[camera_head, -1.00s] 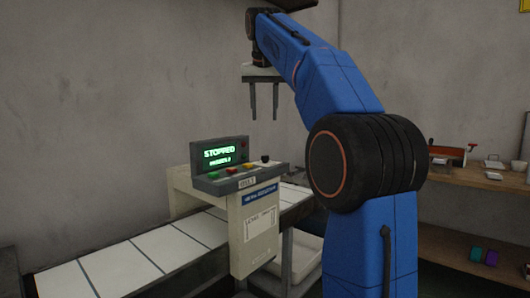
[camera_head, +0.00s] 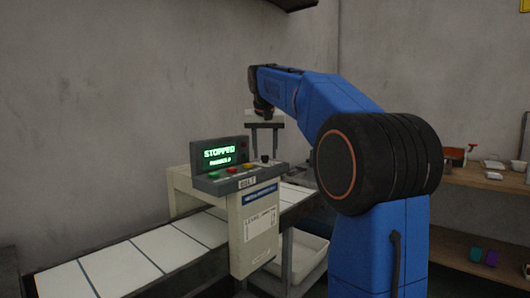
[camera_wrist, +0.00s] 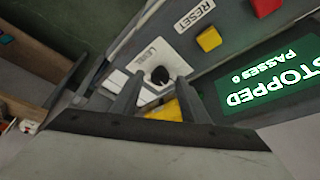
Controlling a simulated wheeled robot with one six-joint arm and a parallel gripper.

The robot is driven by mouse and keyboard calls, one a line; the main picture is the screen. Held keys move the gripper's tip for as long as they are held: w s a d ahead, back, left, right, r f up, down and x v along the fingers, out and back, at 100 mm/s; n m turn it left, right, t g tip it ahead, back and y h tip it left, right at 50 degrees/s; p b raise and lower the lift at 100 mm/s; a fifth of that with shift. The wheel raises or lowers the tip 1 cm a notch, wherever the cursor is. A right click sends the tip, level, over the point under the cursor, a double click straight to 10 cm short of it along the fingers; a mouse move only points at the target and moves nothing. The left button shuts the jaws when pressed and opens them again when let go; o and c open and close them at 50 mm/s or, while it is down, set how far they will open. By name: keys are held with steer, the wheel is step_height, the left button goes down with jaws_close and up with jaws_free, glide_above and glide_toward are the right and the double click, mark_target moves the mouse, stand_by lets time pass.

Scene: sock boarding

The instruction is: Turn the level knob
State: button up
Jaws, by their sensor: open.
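The level knob (camera_wrist: 160,75) is a small black knob on a white plate marked LEVEL in the wrist view. It also shows at the right end of the control panel in the head view (camera_head: 264,158). My gripper (camera_head: 265,153) is open, pointing down above the right end of the panel. In the wrist view its two fingers (camera_wrist: 157,95) reach toward the knob, one to each side of it in the picture. Nothing is between the fingers that I can see. The exact height of the fingertips over the knob is hard to tell.
The panel (camera_head: 235,181) has a green screen (camera_head: 219,155) reading STOPPED. Red (camera_wrist: 265,7) and yellow (camera_wrist: 209,38) buttons, with a RESET label, sit beside the knob. A conveyor with white plates (camera_head: 167,246) runs below. A shelf (camera_head: 470,178) stands at the right.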

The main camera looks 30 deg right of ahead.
steer(key=shift+f, duration=0.15)
steer(key=shift+c, duration=0.2)
jaws_close()
steer(key=c, duration=1)
jaws_free()
steer(key=shift+d+n+y, duration=0.1)
steer(key=shift+n+y, duration=0.2)
steer(key=shift+n, duration=0.5)
steer(key=c, duration=1)
jaws_free()
steer(key=shift+o, duration=0.2)
jaws_free()
steer(key=v, duration=1.7)
steer(key=shift+s, duration=0.15)
